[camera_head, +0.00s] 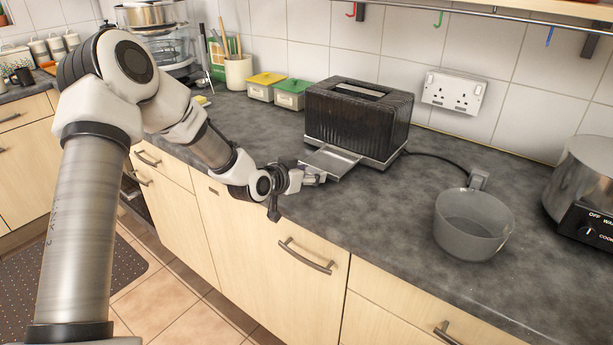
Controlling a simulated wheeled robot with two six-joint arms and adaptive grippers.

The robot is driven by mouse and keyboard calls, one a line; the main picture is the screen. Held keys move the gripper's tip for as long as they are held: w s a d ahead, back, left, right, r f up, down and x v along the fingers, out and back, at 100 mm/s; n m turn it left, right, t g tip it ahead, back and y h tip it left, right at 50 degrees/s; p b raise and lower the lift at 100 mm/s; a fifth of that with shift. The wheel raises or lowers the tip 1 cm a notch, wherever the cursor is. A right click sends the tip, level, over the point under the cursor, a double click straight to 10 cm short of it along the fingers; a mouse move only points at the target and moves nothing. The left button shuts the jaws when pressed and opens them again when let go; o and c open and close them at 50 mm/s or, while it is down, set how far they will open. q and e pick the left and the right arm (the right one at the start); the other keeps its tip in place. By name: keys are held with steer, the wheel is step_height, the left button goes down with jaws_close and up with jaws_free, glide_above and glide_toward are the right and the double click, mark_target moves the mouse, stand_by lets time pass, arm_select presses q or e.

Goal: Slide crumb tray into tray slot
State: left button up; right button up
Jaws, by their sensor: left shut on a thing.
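The crumb tray (331,161) is a flat, shiny metal tray at the front base of the black toaster (352,122). Its far end meets the toaster's lower edge, where the tray slot is. How far it is inside the slot, I cannot tell. Most of the tray sticks out toward the counter's front edge. My left gripper (314,178) is shut on the tray's near end, low over the counter edge. The fingertips are small and partly hidden. My right gripper is not in view.
A grey translucent bowl (473,224) stands right of the toaster, near a silver cooker (585,185). Yellow-lidded (266,86) and green-lidded (292,94) boxes stand left of the toaster. A black cord (440,158) runs right from it. The counter (370,215) before the toaster is clear.

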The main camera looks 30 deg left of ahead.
arm_select(q)
steer(key=shift+w+b, duration=0.35)
steer(key=shift+w, duration=0.45)
steer(key=o, duration=1.4)
steer(key=v, duration=1.1)
steer(key=shift+r, duration=0.15)
steer(key=shift+s+d, duration=0.1)
steer(key=shift+s, duration=0.35)
steer(key=shift+r, duration=0.1)
